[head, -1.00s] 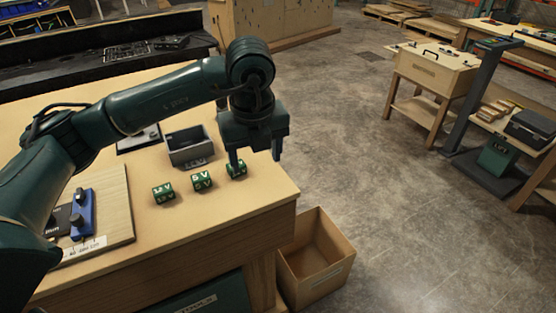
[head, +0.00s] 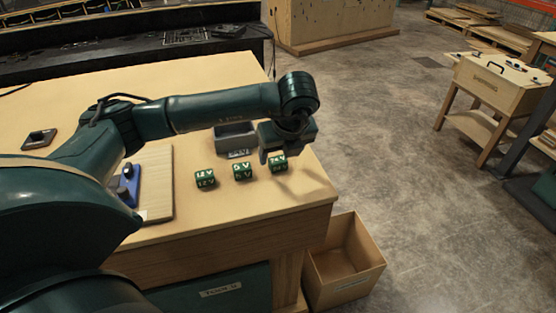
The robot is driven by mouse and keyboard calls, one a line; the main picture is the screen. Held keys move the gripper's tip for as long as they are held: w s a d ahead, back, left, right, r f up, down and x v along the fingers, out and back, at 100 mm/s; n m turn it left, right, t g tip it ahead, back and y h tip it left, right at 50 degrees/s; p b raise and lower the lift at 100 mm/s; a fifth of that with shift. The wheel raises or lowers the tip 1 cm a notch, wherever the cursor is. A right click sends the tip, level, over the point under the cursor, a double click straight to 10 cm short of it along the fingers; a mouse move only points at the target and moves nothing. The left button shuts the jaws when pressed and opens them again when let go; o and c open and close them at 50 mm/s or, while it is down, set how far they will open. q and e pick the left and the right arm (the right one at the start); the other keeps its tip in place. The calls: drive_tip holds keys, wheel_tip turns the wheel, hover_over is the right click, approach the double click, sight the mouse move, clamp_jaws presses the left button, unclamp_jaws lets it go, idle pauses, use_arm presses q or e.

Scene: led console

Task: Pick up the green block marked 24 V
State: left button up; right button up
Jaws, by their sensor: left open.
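Three green blocks with white lettering stand in a row on the wooden workbench (head: 262,206). The rightmost green block (head: 278,164) seems to read 24 V and is partly hidden by my gripper. The middle block (head: 243,172) seems to read 5 V, and the left block (head: 205,179) reads 12 V. My left gripper (head: 277,160) is open and low over the rightmost block, its fingers close to it. I cannot tell whether they touch it. My right gripper is not in view.
A grey open bin (head: 236,135) stands just behind the blocks. A wooden board with a blue device (head: 126,187) lies to the left. An open wooden box (head: 345,264) stands on the floor beside the bench's right edge.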

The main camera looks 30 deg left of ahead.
sight(278, 160)
use_arm(q)
drive_tip(key=shift+x, duration=1.5)
drive_tip(key=shift+s, duration=0.1)
drive_tip(key=shift+c, duration=0.4)
drive_tip(key=c, duration=1)
